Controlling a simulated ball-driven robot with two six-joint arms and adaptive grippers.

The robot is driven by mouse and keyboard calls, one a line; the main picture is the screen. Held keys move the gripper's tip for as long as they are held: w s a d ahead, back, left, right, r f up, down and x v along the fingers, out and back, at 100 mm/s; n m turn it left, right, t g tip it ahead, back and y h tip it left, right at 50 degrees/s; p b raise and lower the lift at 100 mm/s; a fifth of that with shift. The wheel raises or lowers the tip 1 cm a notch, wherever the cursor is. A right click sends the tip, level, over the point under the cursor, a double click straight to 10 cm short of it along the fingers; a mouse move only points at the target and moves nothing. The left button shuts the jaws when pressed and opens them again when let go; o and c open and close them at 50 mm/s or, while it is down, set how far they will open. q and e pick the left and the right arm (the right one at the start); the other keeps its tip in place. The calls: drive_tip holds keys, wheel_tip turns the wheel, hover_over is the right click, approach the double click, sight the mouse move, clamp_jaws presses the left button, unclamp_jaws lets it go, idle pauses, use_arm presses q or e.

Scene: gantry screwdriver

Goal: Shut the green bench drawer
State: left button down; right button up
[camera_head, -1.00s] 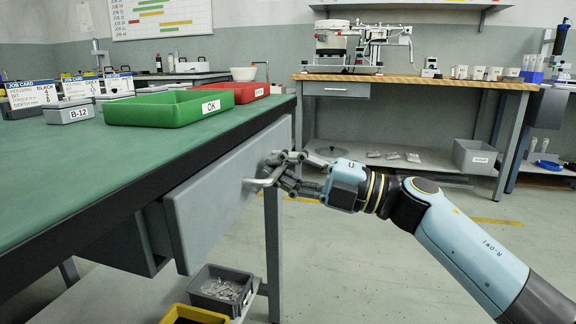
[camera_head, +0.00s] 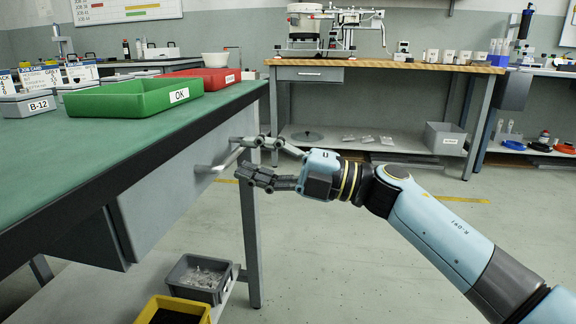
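The grey drawer front (camera_head: 175,190) sits under the edge of the green-topped bench (camera_head: 60,150), close against the drawer housing. No open inside of the drawer shows, but I cannot tell if a small gap is left. Its pale bar handle (camera_head: 217,166) sticks out from the front. My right gripper (camera_head: 240,160) is open, its fingers spread one above the other at the handle's outer end. I cannot tell whether a finger touches the handle. My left gripper is not in view.
A green tray (camera_head: 135,103) marked OK and a red tray (camera_head: 215,78) stand on the bench. A grey bin (camera_head: 200,278) and a yellow bin (camera_head: 172,308) are below the drawer. The floor to the right is clear; a wooden-topped bench (camera_head: 400,67) stands behind.

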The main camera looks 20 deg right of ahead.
drive_tip(key=v, duration=0.8)
drive_tip(key=shift+s+d, duration=0.2)
drive_tip(key=shift+d, duration=0.1)
